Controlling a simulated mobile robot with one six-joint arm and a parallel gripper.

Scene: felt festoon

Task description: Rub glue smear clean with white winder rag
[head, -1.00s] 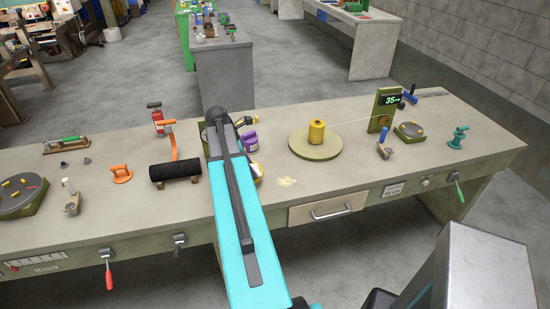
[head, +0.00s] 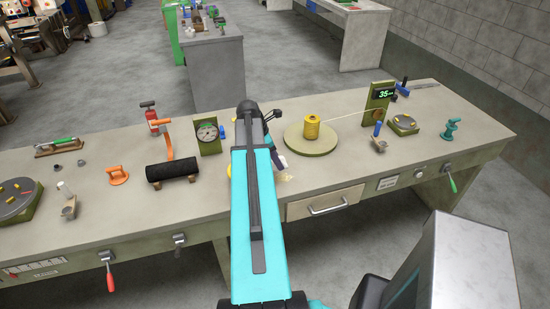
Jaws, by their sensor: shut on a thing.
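The glue smear (head: 287,178) is a pale yellowish patch on the bench top, just right of my arm, in front of the round green turntable. My gripper (head: 273,158) is low over the bench behind my turquoise arm, beside the smear and mostly hidden. It is shut on the white winder rag (head: 282,162), of which only a small white edge shows at the smear's far left side. Whether the rag touches the smear cannot be told.
A yellow spool (head: 312,127) stands on the turntable (head: 311,144), with a thread to the green display post (head: 378,103). A black roll (head: 171,171) and a dial gauge (head: 208,136) stand left of my arm. Bare bench lies right of the smear.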

